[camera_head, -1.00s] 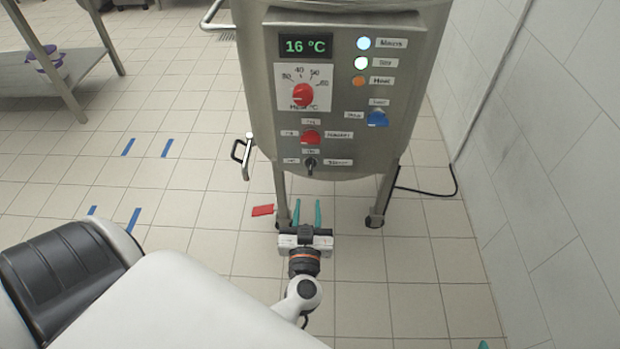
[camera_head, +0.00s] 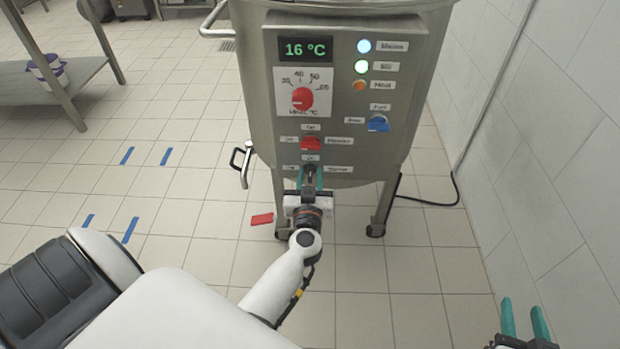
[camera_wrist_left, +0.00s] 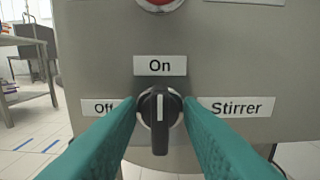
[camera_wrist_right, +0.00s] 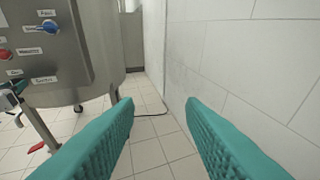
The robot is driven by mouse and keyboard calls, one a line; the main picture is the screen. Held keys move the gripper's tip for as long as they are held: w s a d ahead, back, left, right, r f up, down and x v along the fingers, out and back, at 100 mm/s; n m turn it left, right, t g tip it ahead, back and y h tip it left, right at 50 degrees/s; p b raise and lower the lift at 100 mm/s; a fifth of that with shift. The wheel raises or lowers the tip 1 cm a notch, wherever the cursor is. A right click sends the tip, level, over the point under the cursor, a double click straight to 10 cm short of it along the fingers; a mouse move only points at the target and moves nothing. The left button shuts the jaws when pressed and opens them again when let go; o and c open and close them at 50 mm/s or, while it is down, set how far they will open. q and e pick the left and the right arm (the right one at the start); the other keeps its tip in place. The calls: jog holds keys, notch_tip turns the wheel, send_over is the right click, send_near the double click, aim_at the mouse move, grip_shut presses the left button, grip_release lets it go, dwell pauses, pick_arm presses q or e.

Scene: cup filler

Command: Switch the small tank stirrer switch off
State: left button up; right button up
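The stirrer switch (camera_wrist_left: 160,112) is a black knob low on the steel tank's front. Its white mark points up at the "On" label (camera_wrist_left: 160,65); the "Off" label (camera_wrist_left: 103,107) is to its left and the "Stirrer" label (camera_wrist_left: 238,107) to its right. My left gripper (camera_wrist_left: 160,106) has one teal finger on each side of the knob, very close to it; I cannot tell whether they touch. In the head view my left gripper (camera_head: 309,174) partly hides the switch. My right gripper (camera_head: 524,308) is open and empty at the lower right; it also shows in the right wrist view (camera_wrist_right: 160,102).
Above the stirrer switch are a red switch (camera_head: 311,143), a blue switch (camera_head: 378,123), a red heat dial (camera_head: 302,98) and a 16 °C display (camera_head: 305,49). A white tiled wall (camera_head: 560,130) stands at the right. A black cable (camera_head: 430,202) lies on the floor.

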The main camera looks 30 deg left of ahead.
pick_arm(q)
jog(key=shift+c, duration=0.2)
grip_shut()
jog(key=n+p, duration=0.2)
jog(key=n, duration=0.1)
jog(key=shift+r+p, duration=0.15)
jog(key=shift+p, duration=0.15)
jog(key=n+p, duration=0.1)
jog(key=n, duration=0.4)
jog(key=shift+s+a+n+p, duration=0.1)
jog(key=shift+a+n+p, duration=0.05)
jog(key=shift+n+p, duration=0.2)
jog(key=n, duration=0.3)
jog(key=shift+f+n, duration=0.25)
jog(key=shift+f, duration=0.05)
jog(key=shift+s+f+n+b, duration=0.1)
jog(key=shift+n+b, duration=0.2)
jog(key=shift+n, duration=2.8)
pick_arm(e)
jog(key=s+d+f+g+h, duration=0.2)
jog(key=s+d+f+g, duration=0.2)
jog(key=s+f+g, duration=0.4)
jog(key=shift+s+d+f+m+g+h, duration=0.35)
jog(key=shift+s+g, duration=0.45)
jog(key=shift+s, duration=0.8)
